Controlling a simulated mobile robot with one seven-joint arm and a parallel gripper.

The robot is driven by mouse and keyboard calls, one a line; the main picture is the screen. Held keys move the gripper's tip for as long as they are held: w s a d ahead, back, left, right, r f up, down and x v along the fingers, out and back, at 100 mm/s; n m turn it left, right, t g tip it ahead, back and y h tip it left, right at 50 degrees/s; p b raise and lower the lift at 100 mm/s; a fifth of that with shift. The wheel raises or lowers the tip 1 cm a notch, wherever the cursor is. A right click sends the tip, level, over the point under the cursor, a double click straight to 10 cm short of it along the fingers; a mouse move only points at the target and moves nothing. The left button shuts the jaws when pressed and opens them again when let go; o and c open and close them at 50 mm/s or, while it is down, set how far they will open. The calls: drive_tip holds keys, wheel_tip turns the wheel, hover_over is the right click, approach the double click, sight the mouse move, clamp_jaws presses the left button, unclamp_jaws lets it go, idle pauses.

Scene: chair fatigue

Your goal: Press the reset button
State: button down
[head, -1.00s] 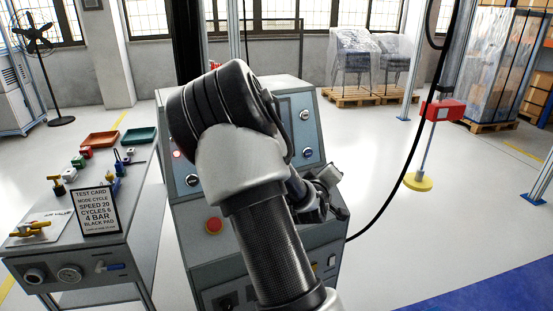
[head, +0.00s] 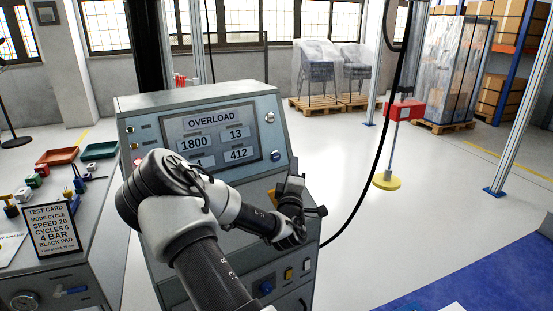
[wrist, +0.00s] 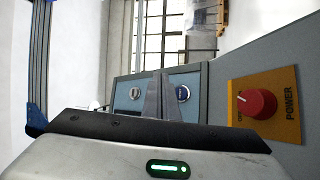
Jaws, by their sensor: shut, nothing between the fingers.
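The control console (head: 190,105) stands before me, its screen (head: 242,143) reading OVERLOAD with 1800, 13 and 412. Two round controls (head: 270,117) (head: 275,155) sit right of the screen; the wrist view shows a pale one (wrist: 135,93) and a blue one (wrist: 182,93). No reset label is readable, so I cannot tell which control is reset. My gripper (head: 290,188) is shut and empty, in front of the console's right side. In the wrist view its fingers (wrist: 163,95) point toward the two round controls, with a red POWER knob (wrist: 258,103) to their right.
A red light (head: 139,161) shows on the console's left. A blue button (head: 265,287) and a yellow one (head: 288,273) are low on its front. A bench with a test card (head: 53,229) is at left. A black cable (head: 375,165) hangs at right; open floor lies beyond.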

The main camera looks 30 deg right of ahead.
sight(276, 157)
drive_tip(key=w, duration=0.2)
drive_tip(key=w+f+b, duration=0.1)
drive_tip(key=w, duration=0.2)
drive_tip(key=shift+w+f+b, duration=0.3)
drive_tip(key=shift+f+b, duration=0.1)
drive_tip(key=shift+w+d, duration=0.1)
drive_tip(key=shift+w, duration=0.6)
drive_tip(key=shift+w+f+b, duration=0.1)
drive_tip(key=shift+b, duration=0.35)
idle(0.7)
drive_tip(key=shift+w, duration=0.3)
drive_tip(key=shift+w+f+b, duration=0.1)
drive_tip(key=shift+w+b, duration=0.25)
drive_tip(key=shift+b, duration=0.25)
idle(0.4)
drive_tip(key=shift+s+r, duration=0.2)
drive_tip(key=shift+s, duration=0.55)
